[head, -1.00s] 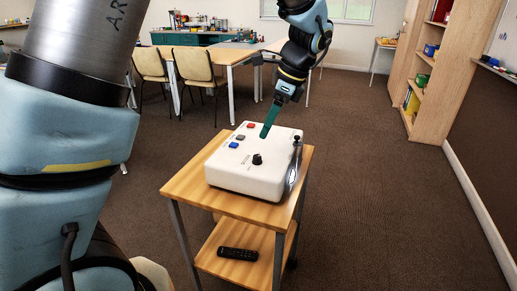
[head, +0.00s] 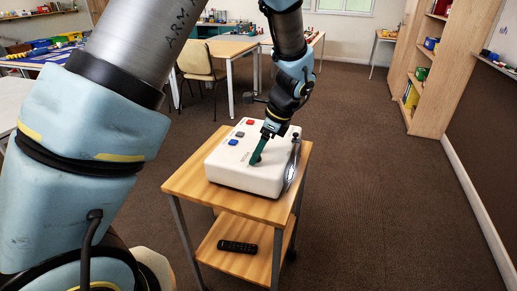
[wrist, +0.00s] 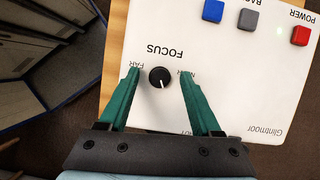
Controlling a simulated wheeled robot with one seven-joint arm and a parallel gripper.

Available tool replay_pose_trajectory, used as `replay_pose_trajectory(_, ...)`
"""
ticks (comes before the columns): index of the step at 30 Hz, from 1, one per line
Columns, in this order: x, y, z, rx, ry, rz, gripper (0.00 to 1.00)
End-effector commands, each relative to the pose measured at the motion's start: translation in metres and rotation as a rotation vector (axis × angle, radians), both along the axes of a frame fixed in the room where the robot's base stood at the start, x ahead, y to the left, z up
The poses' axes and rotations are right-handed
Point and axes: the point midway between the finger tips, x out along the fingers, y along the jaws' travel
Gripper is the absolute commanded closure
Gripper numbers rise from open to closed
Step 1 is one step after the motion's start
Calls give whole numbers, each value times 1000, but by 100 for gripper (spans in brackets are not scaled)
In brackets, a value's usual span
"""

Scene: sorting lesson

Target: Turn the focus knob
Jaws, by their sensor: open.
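The black focus knob (wrist: 160,77) sits on the top of the white box (head: 225,168), under the word FOCUS and between the marks FAR and another that is partly hidden. Its white pointer line shows in the wrist view. My gripper (wrist: 158,75) is open, with one green finger on each side of the knob and a gap on both sides. In the head view my gripper (head: 256,160) points down at the box, and its fingers hide the knob there. I cannot tell how far the fingertips are above the box's top.
Open carpet lies to the right.

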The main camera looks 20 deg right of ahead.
Motion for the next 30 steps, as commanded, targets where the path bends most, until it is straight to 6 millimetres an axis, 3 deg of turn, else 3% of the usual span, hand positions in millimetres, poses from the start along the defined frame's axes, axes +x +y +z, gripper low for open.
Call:
replay_pose_trajectory(6,0,0,0,0,0,0,36)
replay_pose_trajectory(23,0,0,0,0,0,0,99)
replay_pose_trajectory(30,0,0,1,0,0,3,100)
